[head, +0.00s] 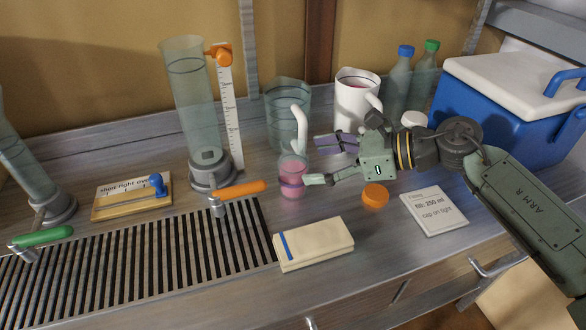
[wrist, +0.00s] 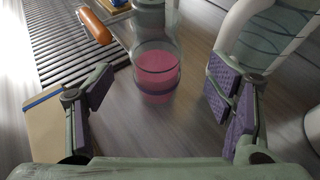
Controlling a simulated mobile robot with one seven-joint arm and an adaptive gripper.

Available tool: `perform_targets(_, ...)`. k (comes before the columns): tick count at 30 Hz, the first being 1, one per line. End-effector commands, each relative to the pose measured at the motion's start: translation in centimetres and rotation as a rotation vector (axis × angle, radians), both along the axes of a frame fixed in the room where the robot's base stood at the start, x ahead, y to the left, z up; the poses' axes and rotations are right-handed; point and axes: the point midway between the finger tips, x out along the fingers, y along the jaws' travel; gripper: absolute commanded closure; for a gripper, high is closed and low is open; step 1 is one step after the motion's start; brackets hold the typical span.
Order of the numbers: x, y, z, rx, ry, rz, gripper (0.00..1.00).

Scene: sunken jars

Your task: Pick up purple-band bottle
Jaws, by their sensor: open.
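The purple-band bottle (head: 291,181) is a small clear bottle with pink liquid and a purple band. It stands upright on the bench in front of a clear jug. In the wrist view the bottle (wrist: 156,75) is ahead of the gap between the fingers. My gripper (head: 312,161) is open, coming from the right, its fingertips close beside the bottle. In the wrist view my gripper (wrist: 160,92) shows its purple pads wide apart with nothing held. Whether a fingertip touches the bottle cannot be told.
A clear jug (head: 288,100) and a white pitcher (head: 355,98) stand behind. An orange cap (head: 375,195), a folded cloth (head: 313,243) and a white card (head: 433,211) lie in front. A tall cylinder (head: 195,115) and orange-handled valve (head: 238,190) are left; a blue cooler (head: 490,110) is right.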

Motion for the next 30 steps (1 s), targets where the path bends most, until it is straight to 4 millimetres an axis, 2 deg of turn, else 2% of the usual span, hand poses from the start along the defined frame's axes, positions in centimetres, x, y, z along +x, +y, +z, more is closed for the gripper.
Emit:
perform_targets(5, 0.3, 1.2, -0.4, -0.001, 0.002, 0.001, 0.26)
perform_targets(15, 1.2, 5.0, -2.6, 0.0, 0.002, -0.001, 0.26)
perform_targets(24, 1.3, 5.3, -3.0, 0.0, 0.0, -0.003, 0.27)
perform_targets(30, 1.3, 5.3, -3.0, 0.0, 0.001, -0.004, 0.4)
